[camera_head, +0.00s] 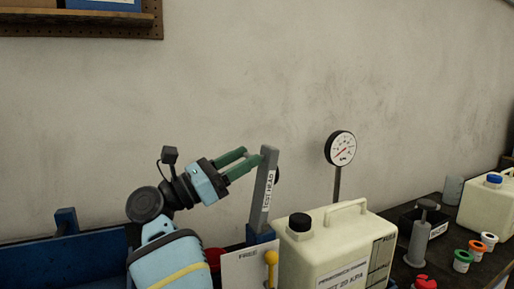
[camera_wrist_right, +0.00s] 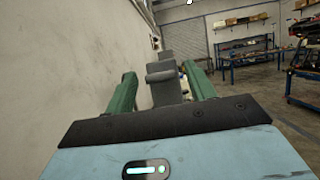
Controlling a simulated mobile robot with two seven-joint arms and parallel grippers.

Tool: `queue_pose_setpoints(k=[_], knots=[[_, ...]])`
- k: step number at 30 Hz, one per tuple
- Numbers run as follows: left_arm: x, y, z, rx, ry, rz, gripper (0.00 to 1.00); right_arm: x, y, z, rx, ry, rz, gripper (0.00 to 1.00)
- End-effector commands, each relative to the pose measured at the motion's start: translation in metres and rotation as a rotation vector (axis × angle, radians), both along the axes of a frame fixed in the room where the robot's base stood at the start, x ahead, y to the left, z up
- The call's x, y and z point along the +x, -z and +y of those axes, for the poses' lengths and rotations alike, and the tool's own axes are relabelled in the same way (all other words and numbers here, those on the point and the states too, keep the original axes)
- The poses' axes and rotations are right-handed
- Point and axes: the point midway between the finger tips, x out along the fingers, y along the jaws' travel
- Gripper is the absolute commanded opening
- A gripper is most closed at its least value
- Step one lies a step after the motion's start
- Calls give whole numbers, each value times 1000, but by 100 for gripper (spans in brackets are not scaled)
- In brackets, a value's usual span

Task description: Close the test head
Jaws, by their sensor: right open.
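The test head (camera_head: 264,192) is a grey bar labelled "TEST HEAD". In the head view it stands nearly upright, leaning slightly right, on a blue base behind the white jug. My right gripper (camera_head: 252,155) is open, its two green fingers pointing right at the bar's upper end. In the right wrist view a grey bar with a rounded crosspiece (camera_wrist_right: 160,72) shows between the fingers, apparently the test head. I cannot tell whether either finger touches it. My left gripper is not in view.
A white jug (camera_head: 325,250) with a black cap stands in front of the test head. A round dial gauge (camera_head: 341,148) on a post is behind it. A yellow-knobbed lever (camera_head: 271,260) is near the "FREE" plate (camera_head: 241,268). Several coloured caps and another jug (camera_head: 487,205) are at right.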

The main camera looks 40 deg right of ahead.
Motion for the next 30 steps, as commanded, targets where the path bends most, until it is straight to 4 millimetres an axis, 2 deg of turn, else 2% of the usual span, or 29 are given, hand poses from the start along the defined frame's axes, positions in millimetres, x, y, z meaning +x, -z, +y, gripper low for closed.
queue_pose_setpoints(k=[3, 9, 19, 30], knots=[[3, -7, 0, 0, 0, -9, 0, -5, -9, -16, -1, 2, -3, 55], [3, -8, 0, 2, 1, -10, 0, -8, -15, -32, -1, 1, -1, 55], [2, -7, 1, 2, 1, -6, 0, -8, -15, -35, -1, -1, 1, 55], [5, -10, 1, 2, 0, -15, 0, -8, -15, -35, -1, 0, 0, 7]])
